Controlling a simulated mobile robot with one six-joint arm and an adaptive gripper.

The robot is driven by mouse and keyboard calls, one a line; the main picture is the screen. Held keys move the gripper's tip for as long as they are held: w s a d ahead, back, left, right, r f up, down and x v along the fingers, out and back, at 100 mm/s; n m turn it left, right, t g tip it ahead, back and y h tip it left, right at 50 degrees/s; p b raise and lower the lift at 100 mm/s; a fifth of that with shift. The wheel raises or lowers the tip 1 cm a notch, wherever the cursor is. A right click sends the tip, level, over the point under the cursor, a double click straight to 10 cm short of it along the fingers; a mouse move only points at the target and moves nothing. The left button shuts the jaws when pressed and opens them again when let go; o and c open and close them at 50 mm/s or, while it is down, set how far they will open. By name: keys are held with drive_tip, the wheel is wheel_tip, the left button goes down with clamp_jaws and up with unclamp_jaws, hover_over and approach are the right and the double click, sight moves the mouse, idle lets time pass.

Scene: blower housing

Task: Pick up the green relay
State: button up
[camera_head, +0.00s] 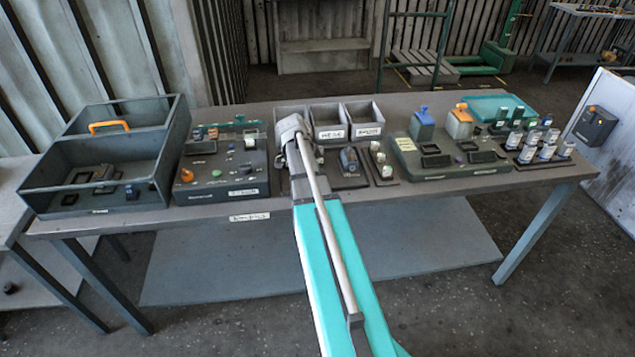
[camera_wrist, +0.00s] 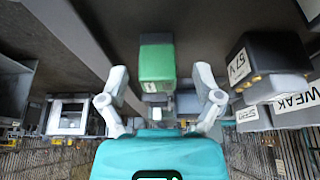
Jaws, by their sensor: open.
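In the wrist view the green relay (camera_wrist: 157,62) is a small block with a green body and a paler lower part. It lies ahead of my gripper (camera_wrist: 160,82), in line with the gap between the two fingers. The fingers are spread, one on each side of the relay's lower end, and nothing is visibly gripped. I cannot tell how far the relay is from the fingertips in depth. In the head view my arm reaches over the middle of the table, and I cannot make out the relay or the fingers there.
A dark block labelled "57 V" (camera_wrist: 270,55) stands right of my gripper, near a "WEAK" label (camera_wrist: 297,101). A pale-framed part (camera_wrist: 68,117) is on the left. On the table (camera_head: 415,203) are open bins (camera_head: 328,130), a dark divided crate (camera_head: 175,150) and a panel with knobs (camera_head: 222,186).

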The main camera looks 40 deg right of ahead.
drive_tip(key=shift+d+f, duration=0.15)
drive_tip(key=shift+f, duration=0.3)
idle(0.3)
drive_tip(key=shift+s, duration=0.1)
drive_tip(key=c, duration=1)
